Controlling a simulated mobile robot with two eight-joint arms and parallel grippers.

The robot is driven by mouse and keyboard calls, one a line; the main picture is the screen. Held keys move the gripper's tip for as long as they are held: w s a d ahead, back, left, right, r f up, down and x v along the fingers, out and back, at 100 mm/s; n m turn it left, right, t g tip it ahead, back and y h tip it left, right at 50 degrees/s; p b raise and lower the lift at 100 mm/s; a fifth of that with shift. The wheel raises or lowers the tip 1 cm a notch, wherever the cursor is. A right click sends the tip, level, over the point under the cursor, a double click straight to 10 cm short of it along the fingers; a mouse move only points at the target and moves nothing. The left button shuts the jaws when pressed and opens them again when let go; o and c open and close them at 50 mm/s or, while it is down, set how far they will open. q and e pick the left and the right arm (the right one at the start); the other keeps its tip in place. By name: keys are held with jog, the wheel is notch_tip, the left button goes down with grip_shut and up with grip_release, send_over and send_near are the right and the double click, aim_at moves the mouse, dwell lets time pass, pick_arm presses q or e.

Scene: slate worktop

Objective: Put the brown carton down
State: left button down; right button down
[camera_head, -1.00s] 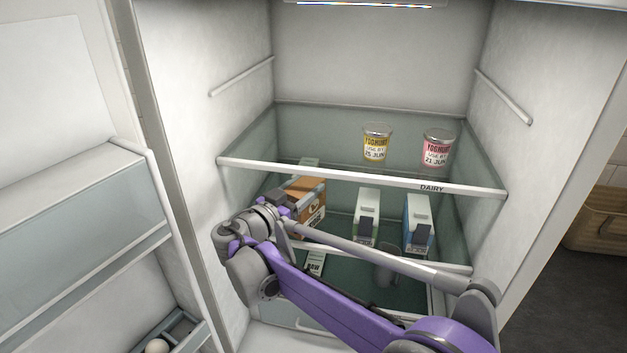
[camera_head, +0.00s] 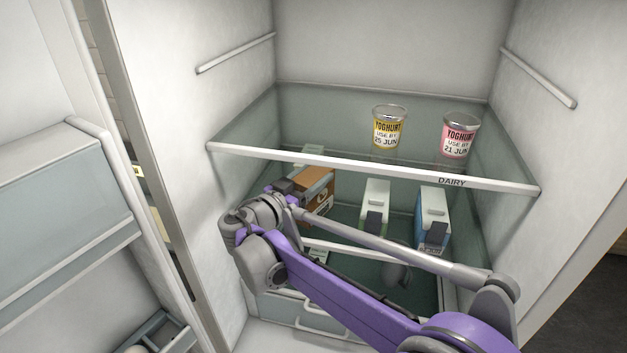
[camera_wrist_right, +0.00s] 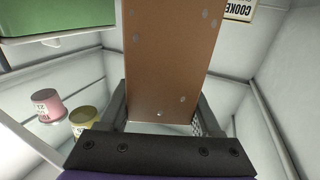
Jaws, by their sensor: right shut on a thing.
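The brown carton (camera_head: 318,186) is inside the open fridge, on the left of the space below the dairy shelf. My right gripper (camera_head: 290,196) is at its near left side, partly hidden by my own wrist. In the right wrist view the carton (camera_wrist_right: 170,60) fills the space between the two fingers of my right gripper (camera_wrist_right: 162,118), which are shut on it. The carton's base and whether it touches the lower shelf are hidden. My left gripper is not in view.
Right of the brown carton stand a pale green carton (camera_head: 375,205) and a blue carton (camera_head: 433,218). Two yoghurt pots, yellow (camera_head: 389,128) and pink (camera_head: 460,136), stand on the dairy shelf (camera_head: 370,170) above. The fridge's left wall is close to my gripper.

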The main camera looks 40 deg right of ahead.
aim_at(299, 186)
jog(key=shift+s+a+r, duration=0.15)
jog(key=shift+a+r, duration=0.05)
jog(key=shift+a, duration=0.05)
jog(key=shift+f, duration=0.25)
jog(key=shift+c, duration=0.4)
grip_release()
jog(key=shift+r, duration=0.2)
jog(key=v, duration=0.7)
jog(key=shift+a, duration=0.2)
